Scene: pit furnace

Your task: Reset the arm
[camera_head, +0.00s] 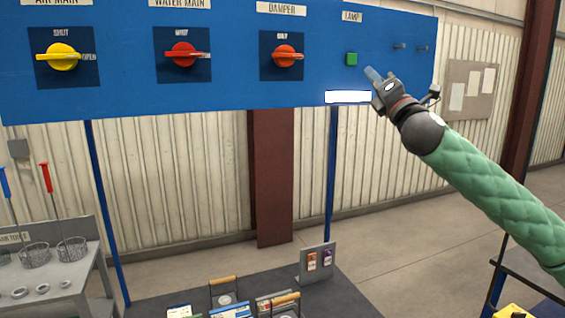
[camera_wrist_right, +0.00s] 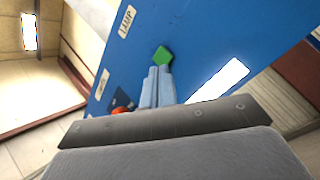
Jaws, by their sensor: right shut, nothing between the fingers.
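My right gripper (camera_head: 373,76) is in front of the blue panel, just right of and below the green lamp button (camera_head: 351,59). Its light blue fingers are closed together and hold nothing. In the right wrist view the fingertips (camera_wrist_right: 158,72) point at the green button (camera_wrist_right: 163,55) and overlap its lower edge. I cannot tell whether they touch it. My right arm, in a green quilted sleeve (camera_head: 495,195), reaches in from the right. My left gripper is not in view.
The blue panel (camera_head: 120,90) carries a yellow knob (camera_head: 63,57) and two red-handled knobs (camera_head: 184,54), (camera_head: 287,56). A white lit strip (camera_head: 348,97) is below the button. A dark table (camera_head: 345,295) with several items stands below. A grey bench (camera_head: 75,285) with baskets is at left.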

